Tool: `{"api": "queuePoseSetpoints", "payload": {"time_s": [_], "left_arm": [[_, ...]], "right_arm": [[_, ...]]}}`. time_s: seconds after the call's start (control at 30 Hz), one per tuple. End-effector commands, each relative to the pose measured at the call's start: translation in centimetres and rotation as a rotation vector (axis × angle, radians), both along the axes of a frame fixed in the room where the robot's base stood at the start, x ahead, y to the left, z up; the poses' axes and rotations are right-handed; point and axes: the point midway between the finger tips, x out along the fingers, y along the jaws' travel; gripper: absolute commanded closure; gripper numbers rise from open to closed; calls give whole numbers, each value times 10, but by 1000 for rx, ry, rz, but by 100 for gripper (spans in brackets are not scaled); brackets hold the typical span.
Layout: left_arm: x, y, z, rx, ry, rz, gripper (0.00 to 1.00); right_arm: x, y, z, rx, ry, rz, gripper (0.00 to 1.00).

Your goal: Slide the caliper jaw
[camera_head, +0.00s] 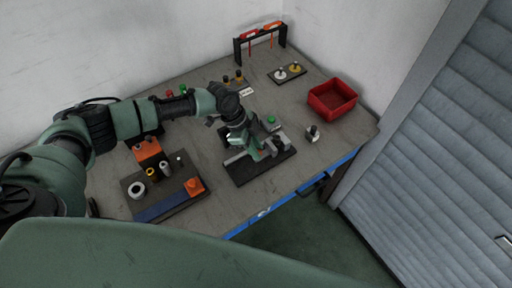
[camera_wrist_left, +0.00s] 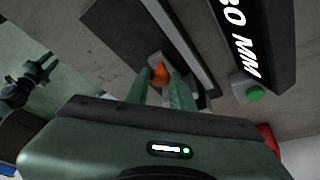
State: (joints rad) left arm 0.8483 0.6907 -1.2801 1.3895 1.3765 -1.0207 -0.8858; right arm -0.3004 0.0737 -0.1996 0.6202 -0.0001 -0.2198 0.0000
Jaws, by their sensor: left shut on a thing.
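The caliper (camera_head: 235,158) is a grey metal beam with jaws on a black base plate (camera_head: 247,177) near the middle of the bench. My left gripper (camera_head: 246,145) reaches down over it from above and hides part of it. In the left wrist view my left gripper (camera_wrist_left: 163,84) has its green fingers shut on a small orange piece (camera_wrist_left: 160,72) beside the grey caliper rail (camera_wrist_left: 182,40). I take this piece to be the grip of the sliding jaw. A dark green gripper, seemingly my right one (camera_wrist_left: 38,75), shows small at the left edge of the wrist view; its jaws are unclear.
A readout block (camera_wrist_left: 250,35) marked "MM" and a green button (camera_wrist_left: 254,93) lie beside the rail. A red bin (camera_head: 332,99) stands at the right. A tray (camera_head: 168,207) of sockets is at the left. A tool rack (camera_head: 259,43) stands at the back.

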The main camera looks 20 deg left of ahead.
Motion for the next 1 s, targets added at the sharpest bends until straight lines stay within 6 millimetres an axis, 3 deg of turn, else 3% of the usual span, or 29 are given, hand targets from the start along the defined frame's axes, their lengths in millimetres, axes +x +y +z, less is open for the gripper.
{"api": "queuePoseSetpoints", "payload": {"time_s": [1.0], "left_arm": [[1, 0, 1, -1, -3, 1, 100]], "right_arm": [[-1, -7, 0, -8, 1, 2, 64]]}}
